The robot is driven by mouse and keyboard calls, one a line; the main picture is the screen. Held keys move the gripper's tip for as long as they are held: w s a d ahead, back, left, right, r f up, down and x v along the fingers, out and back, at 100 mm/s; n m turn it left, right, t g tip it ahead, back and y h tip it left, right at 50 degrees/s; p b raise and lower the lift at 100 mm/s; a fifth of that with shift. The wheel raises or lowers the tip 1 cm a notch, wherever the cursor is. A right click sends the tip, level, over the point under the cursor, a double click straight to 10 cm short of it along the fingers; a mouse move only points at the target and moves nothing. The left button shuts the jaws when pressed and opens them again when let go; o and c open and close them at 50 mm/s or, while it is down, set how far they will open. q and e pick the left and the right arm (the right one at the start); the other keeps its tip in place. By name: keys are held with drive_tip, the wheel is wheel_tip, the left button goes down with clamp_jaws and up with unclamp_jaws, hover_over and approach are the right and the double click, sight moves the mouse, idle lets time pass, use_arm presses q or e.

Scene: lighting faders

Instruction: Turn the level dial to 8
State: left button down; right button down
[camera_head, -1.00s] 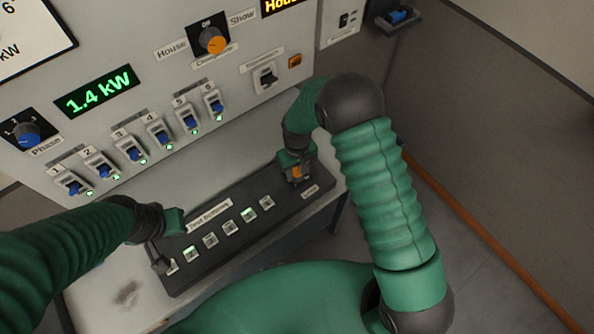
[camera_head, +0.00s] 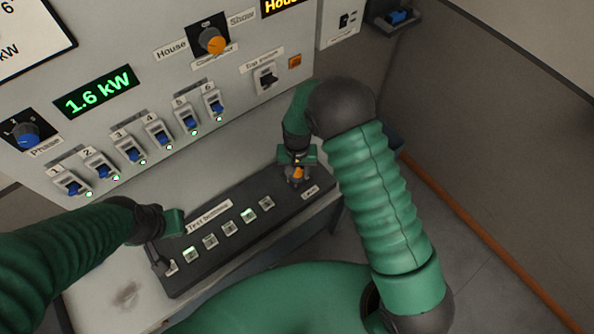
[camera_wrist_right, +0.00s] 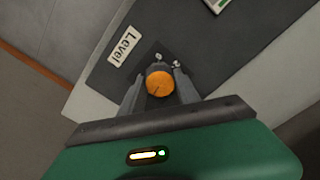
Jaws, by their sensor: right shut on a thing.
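The level dial is an orange knob (camera_wrist_right: 160,83) at the right end of the dark button panel (camera_head: 230,262); it also shows in the head view (camera_head: 298,173). A small label reading "Level" (camera_wrist_right: 124,45) lies beside it. My right gripper (camera_wrist_right: 160,90) points down over the dial with a finger on each side, shut on it. In the head view the right gripper (camera_head: 298,163) partly covers the dial. The dial's scale numbers cannot be read. My left gripper (camera_head: 172,222) hangs over the left end of the panel; its fingers do not show clearly.
The upright console holds a green display reading 1.6 kW (camera_head: 96,91), several blue switches (camera_head: 157,135), a blue Phase dial (camera_head: 28,138) and an orange House/Show knob (camera_head: 213,44). Several test buttons (camera_head: 229,228) lie between my grippers. Bare tabletop (camera_head: 120,290) shows at front left.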

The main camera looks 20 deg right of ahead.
sight(297, 172)
drive_tip(key=c, duration=1.2)
unclamp_jaws()
drive_tip(key=o, duration=0.3)
drive_tip(key=shift+w, duration=0.1)
wheel_tip(297, 172, up, 17)
drive_tip(key=shift+f+b, duration=0.2)
drive_tip(key=shift+b, duration=0.7)
drive_tip(key=s+d+n+t, duration=0.1)
drive_tip(key=s, duration=0.4)
drive_tip(key=s+d+f+n, duration=0.1)
drive_tip(key=s+d, duration=0.1)
drive_tip(key=s, duration=0.3)
drive_tip(key=s+d+n+t, duration=0.1)
drive_tip(key=s+d, duration=0.1)
drive_tip(key=s, duration=0.3)
drive_tip(key=shift+d+f+t, duration=0.15)
drive_tip(key=shift+f+t, duration=0.1)
drive_tip(key=shift+t, duration=0.05)
